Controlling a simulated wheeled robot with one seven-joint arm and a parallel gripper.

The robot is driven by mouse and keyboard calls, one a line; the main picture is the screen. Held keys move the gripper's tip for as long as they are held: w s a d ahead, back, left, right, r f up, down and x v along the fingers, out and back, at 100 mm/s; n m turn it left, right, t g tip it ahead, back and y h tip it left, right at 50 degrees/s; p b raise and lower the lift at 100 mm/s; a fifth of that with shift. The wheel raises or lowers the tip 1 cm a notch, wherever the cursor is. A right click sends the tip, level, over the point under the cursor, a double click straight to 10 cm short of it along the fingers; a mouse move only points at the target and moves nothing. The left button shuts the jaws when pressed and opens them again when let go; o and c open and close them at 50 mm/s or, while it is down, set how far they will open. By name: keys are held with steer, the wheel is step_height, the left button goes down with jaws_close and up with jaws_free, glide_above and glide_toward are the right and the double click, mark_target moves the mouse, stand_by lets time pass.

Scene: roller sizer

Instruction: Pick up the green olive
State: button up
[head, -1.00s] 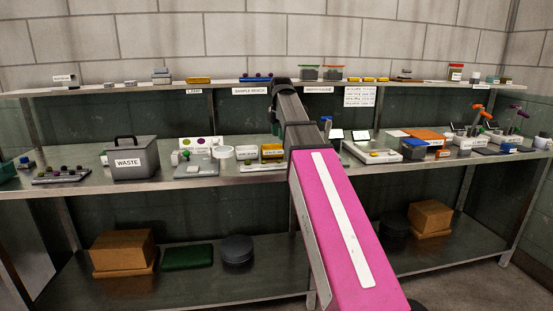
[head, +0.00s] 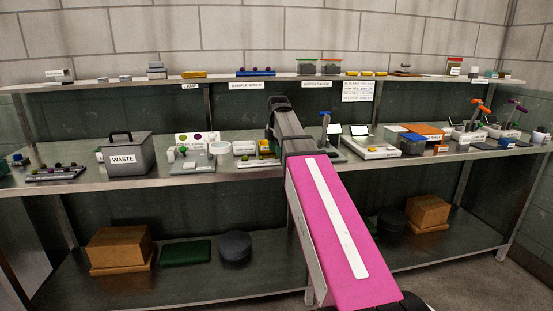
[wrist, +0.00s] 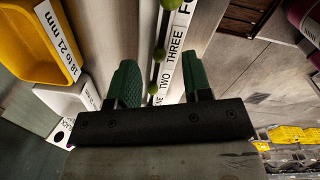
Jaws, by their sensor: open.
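Several green olives show in the wrist view: one at the top edge (wrist: 172,4), a middle one (wrist: 159,54) and a lower one (wrist: 153,88). They sit along a narrow pale rail (wrist: 181,38) marked ONE, TWO, THREE. My gripper (wrist: 160,62) is open, with its two green fingers apart and the rail showing between them. In the picture the middle olive lies between the fingertips; I cannot tell its depth from them. Nothing is held. In the head view my arm hides the olives and my gripper's fingers.
A yellow bin (wrist: 38,40) labelled 18 to 21 mm stands left of the rail. In the head view the grey WASTE bin (head: 126,157) is left on the bench, and a white scale-like device (head: 370,147) is right of my arm. An upper shelf (head: 130,84) runs behind.

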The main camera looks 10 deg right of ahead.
steer(key=shift+f, duration=0.95)
steer(key=c, duration=0.7)
steer(key=shift+c, duration=0.3)
steer(key=shift+r, duration=0.15)
